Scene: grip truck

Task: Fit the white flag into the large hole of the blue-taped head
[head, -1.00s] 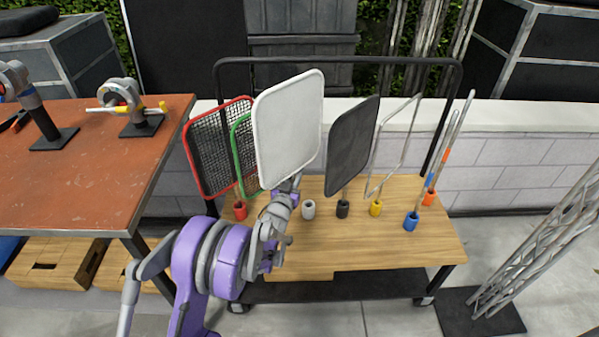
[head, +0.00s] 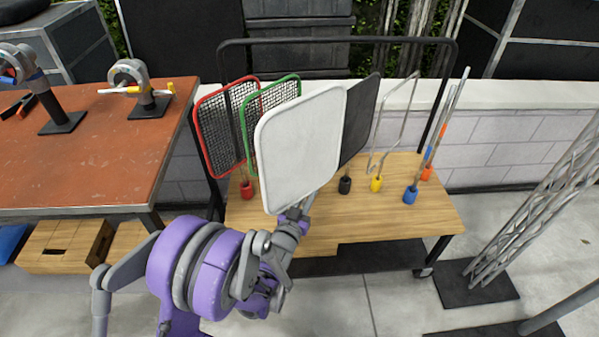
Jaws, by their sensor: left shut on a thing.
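The white flag (head: 300,148), a rounded white panel, stands tilted in the middle of the head view. My left gripper (head: 294,216) is shut on it at its lower edge, above the front of the wooden cart. The flag hides part of the cart and of the dark flag behind it. The blue-taped head (head: 15,62) is a grey round head on a dark post at the left edge, on the red table. It is cut off by the frame, and I cannot make out its large hole. My right gripper is not in view.
A second grey head (head: 128,75) with yellow parts stands on the red table (head: 105,165). The wooden cart (head: 400,220) holds red, green and dark flags (head: 362,115) in coloured cups. A lattice stand (head: 535,225) is at right.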

